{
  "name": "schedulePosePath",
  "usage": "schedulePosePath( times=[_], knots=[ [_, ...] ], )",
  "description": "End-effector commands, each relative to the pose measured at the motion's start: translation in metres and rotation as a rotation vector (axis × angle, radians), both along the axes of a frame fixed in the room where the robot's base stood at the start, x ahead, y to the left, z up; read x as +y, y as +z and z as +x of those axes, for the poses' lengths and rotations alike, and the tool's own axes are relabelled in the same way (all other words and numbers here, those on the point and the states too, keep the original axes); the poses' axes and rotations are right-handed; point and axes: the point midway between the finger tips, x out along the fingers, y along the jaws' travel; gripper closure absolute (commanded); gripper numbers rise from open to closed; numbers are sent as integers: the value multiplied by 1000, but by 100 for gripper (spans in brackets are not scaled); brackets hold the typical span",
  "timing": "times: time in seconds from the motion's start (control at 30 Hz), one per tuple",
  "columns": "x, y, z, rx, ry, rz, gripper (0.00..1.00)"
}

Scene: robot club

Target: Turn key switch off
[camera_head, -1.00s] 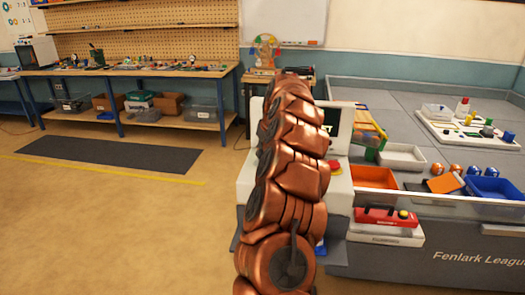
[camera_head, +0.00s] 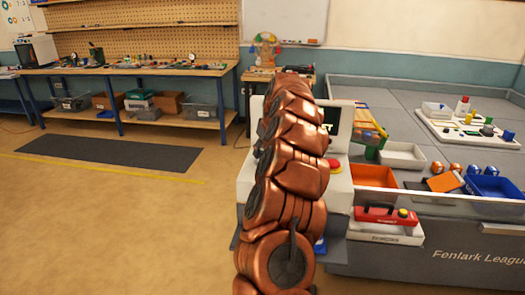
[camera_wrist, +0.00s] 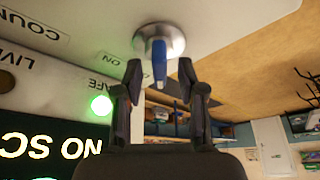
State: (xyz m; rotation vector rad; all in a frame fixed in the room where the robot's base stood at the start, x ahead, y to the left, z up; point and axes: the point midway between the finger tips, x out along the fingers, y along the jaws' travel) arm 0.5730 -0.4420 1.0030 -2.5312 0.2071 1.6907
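The key switch (camera_wrist: 172,37) shows in the wrist view as a round silver collar with a blue key (camera_wrist: 159,62) standing out from it. It is on a pale panel with "ON" printed beside it. My gripper (camera_wrist: 160,72) is open, with one dark finger on each side of the key. Gaps show between the key and both fingertips, so it is not gripped. In the head view my copper arm hides the gripper and the switch. The white console (camera_head: 340,195) shows around the arm.
A lit green lamp (camera_wrist: 100,105) and a dark screen (camera_wrist: 45,150) sit left of the gripper in the wrist view. A red button (camera_head: 335,166) is on the console, right of my arm. A grey table with trays stands right. Floor at left is open.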

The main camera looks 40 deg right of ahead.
Motion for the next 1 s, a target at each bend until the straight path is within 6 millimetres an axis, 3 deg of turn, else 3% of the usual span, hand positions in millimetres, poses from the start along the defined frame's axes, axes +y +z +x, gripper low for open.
schedulePosePath(
  times=[0.27,0.7,1.0],
  knots=[
    [0,13,-5,-3,-2,-2,60],
    [5,86,-35,-3,-2,-3,60],
    [7,110,-45,-2,-2,-2,60]
  ],
)
